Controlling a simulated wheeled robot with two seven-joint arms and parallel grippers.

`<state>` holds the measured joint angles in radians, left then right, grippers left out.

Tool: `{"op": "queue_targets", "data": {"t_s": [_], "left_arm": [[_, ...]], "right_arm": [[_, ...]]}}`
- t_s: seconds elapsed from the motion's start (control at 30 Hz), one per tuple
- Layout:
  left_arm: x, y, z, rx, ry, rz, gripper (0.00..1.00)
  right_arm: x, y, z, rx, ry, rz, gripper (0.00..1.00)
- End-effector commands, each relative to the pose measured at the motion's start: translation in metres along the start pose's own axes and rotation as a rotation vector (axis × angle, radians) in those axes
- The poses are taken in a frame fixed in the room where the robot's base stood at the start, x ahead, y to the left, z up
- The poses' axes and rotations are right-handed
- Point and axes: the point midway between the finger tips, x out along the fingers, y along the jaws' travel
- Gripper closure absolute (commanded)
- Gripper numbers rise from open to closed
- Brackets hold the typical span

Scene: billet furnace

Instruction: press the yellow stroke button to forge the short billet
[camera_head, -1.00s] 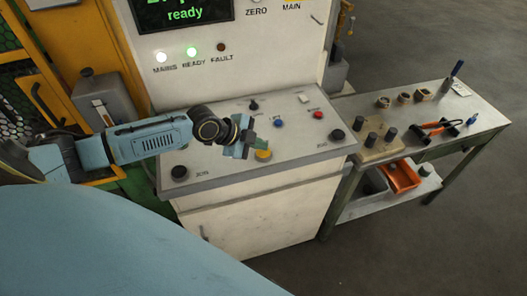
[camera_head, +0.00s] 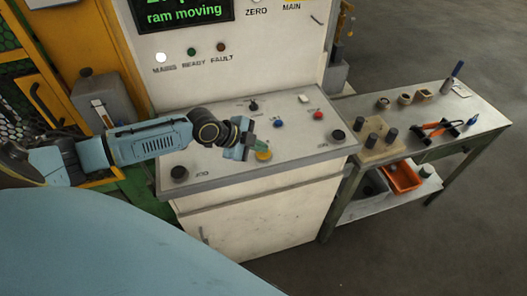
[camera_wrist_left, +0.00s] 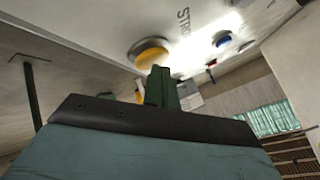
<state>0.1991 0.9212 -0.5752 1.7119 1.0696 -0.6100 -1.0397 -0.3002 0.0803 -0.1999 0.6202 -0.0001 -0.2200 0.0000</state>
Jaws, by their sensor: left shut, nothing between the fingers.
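The yellow stroke button (camera_head: 264,156) is on the sloped console top (camera_head: 215,178), near its front edge. In the left wrist view the button (camera_wrist_left: 150,52) shows just beyond the fingertips, beside lettering that starts "STRO". My left gripper (camera_head: 254,148) is shut and empty at the button, partly covering it in the head view. In the wrist view the closed green fingers (camera_wrist_left: 162,86) overlap its near edge; I cannot tell whether they touch it. The display (camera_head: 182,12) reads "ram moving". The short billet is not visible. My right gripper is not in view.
A blue button (camera_head: 279,124), a red button (camera_head: 318,115) and black knobs are on the console. The READY lamp (camera_head: 191,51) is dark and the MAINS lamp (camera_head: 161,57) is lit. A side table (camera_head: 470,104) with tools stands right.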

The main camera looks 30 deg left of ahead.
Motion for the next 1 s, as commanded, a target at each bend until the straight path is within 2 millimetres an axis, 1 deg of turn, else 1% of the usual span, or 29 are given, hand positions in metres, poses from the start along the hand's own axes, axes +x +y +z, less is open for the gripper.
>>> {"op": "queue_targets", "data": {"t_s": [0.33, 0.63, 1.0], "left_arm": [[-0.001, 0.000, 0.000, 0.000, -0.001, 0.001, 1.00], [-0.012, -0.008, -0.008, 0.000, -0.001, 0.001, 1.00], [-0.012, -0.009, -0.009, 0.000, 0.000, 0.001, 1.00]], "right_arm": [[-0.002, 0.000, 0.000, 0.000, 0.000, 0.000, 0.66], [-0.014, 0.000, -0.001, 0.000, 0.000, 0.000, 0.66], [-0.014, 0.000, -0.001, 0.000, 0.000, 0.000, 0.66]]}}
